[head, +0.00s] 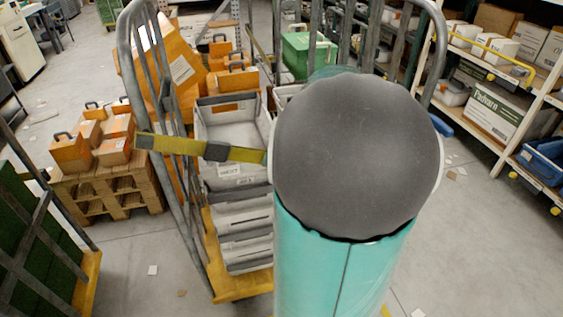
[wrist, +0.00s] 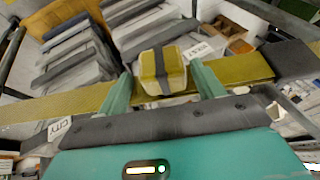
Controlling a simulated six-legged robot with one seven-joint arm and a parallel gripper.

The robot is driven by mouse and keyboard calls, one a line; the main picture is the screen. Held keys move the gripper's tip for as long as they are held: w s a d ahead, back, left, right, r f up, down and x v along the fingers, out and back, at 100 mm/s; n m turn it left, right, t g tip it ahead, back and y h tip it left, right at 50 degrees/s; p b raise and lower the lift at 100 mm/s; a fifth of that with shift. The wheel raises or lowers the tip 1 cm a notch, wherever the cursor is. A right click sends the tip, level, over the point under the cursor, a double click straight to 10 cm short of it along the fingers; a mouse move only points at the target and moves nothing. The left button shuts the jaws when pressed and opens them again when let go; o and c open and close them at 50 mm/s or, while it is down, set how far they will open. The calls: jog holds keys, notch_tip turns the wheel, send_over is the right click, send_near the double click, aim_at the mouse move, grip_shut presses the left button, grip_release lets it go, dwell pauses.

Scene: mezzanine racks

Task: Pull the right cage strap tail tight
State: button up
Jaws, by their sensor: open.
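A yellow-green strap (head: 180,146) with a dark buckle (head: 216,151) runs across the front of a grey roll cage (head: 168,130); my arm hides its right part in the head view. In the wrist view the strap (wrist: 245,70) crosses the whole picture, with a dark section (wrist: 292,60) at the right. A yellow block-like piece with a grey band (wrist: 174,64), perhaps the strap tail, stands out from the strap between my fingers. My gripper (wrist: 161,72) is open, one teal finger on each side of this piece. I cannot tell whether either finger touches it.
Grey crates (head: 232,125) and orange cases (head: 238,76) fill the cage behind the strap. A pallet with orange cases (head: 112,190) stands to the left. Shelving with boxes (head: 500,112) stands at the right. Floor between cage and shelving is mostly clear.

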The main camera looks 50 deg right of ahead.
jog(key=a+v, duration=0.1)
jog(key=v, duration=1.2)
jog(key=shift+d, duration=0.5)
jog(key=shift+a, duration=0.1)
jog(key=a+f+n, duration=0.2)
jog(key=a+n, duration=0.2)
jog(key=a, duration=1.2)
jog(key=a+f+n, duration=0.1)
jog(key=a+n, duration=0.2)
jog(key=a, duration=1.4)
jog(key=shift+w+a+f+n+g+h, duration=0.25)
jog(key=shift+w+f+n+g+h, duration=0.05)
jog(key=shift+w+f+n+h, duration=0.15)
